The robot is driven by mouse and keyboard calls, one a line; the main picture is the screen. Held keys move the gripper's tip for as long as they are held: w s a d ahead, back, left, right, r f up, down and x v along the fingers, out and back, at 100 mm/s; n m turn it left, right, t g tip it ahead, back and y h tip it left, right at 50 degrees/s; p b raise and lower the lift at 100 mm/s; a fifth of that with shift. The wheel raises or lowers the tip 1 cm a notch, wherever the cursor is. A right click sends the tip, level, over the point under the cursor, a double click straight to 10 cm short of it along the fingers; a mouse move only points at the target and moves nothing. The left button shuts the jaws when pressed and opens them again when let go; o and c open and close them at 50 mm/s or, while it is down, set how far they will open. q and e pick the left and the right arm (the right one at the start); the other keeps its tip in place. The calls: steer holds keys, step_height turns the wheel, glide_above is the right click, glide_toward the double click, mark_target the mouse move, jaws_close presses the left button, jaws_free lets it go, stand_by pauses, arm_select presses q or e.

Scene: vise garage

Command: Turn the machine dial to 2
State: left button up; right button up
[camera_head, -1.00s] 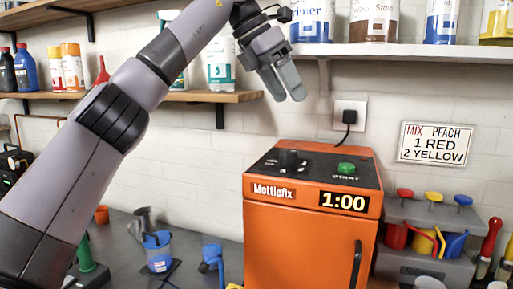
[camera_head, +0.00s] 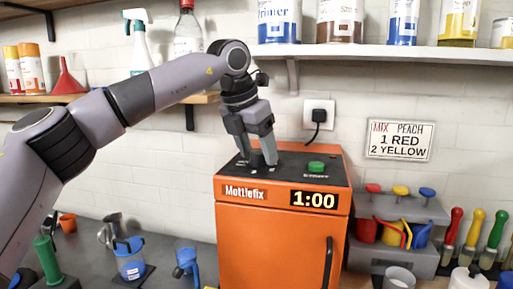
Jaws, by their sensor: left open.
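My right gripper is not in view.
A shelf with paint cans (camera_head: 340,22) runs above the machine. A wall socket (camera_head: 318,116) with a plug is behind it. A blue cup (camera_head: 130,260) stands on the counter to the left, and a grey rack (camera_head: 430,211) with scoops is to the right.

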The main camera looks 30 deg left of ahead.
arm_select(q)
steer(key=shift+c, duration=0.3)
steer(key=c, duration=1)
steer(key=shift+o, duration=0.2)
steer(key=shift+m, duration=0.4)
steer(key=m+h, duration=0.1)
steer(key=m, duration=0.2)
steer(key=shift+a+f+m+h, duration=0.1)
steer(key=shift+m+h, duration=0.2)
steer(key=shift+h, duration=0.1)
steer(key=m+g, duration=0.1)
steer(key=m, duration=0.1)
steer(key=m+h, duration=0.1)
steer(key=m, duration=0.1)
steer(key=shift+w+a+m+g, duration=0.1)
steer(key=shift+w+m+g, duration=0.05)
steer(key=shift+m+g, duration=0.25)
